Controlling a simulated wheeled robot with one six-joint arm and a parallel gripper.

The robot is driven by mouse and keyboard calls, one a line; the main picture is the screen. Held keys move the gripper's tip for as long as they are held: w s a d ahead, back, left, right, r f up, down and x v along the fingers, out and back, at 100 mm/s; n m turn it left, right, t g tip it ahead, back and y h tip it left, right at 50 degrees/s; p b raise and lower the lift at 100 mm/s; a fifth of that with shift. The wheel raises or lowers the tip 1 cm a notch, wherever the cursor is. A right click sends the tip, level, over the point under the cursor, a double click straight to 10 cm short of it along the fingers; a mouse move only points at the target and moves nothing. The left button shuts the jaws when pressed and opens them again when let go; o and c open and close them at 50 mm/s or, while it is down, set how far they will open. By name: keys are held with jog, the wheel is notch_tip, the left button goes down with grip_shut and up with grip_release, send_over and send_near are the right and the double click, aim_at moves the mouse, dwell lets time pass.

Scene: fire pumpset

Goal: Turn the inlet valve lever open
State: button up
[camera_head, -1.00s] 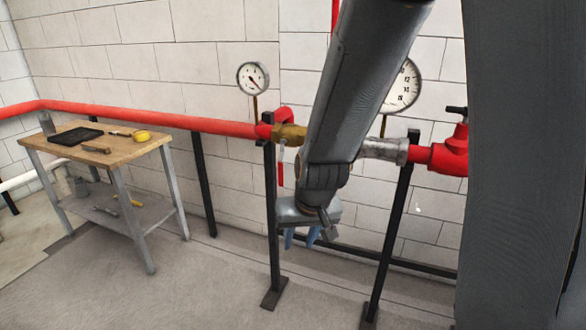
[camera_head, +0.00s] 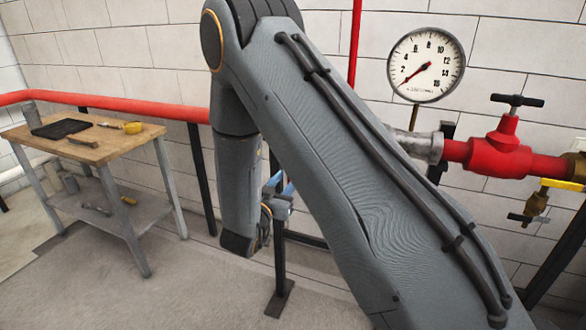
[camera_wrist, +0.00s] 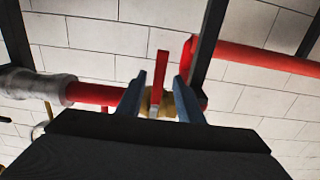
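The inlet valve lever is a red bar (camera_wrist: 160,66) in the wrist view, upright in the picture and in front of the brass valve body (camera_wrist: 170,106). My gripper (camera_wrist: 159,76) has its two blue-grey fingers apart, one to each side of the lever, with visible gaps. I cannot tell how far the lever reaches in between them. In the head view my gripper (camera_head: 281,184) shows only in part, its blue fingertips pointing up. My arm hides the lever and the brass valve there.
A pressure gauge (camera_head: 426,65) is on the wall, above a grey pipe union (camera_head: 425,147). A red valve with a black handle (camera_head: 500,150) and a yellow lever (camera_head: 562,185) are at the right. A wooden workbench (camera_head: 110,148) with tools stands at the left, with clear floor before it.

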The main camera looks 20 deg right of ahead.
jog(key=p+x, duration=0.1)
jog(key=x, duration=0.6)
jog(key=shift+w+d, duration=0.2)
grip_shut()
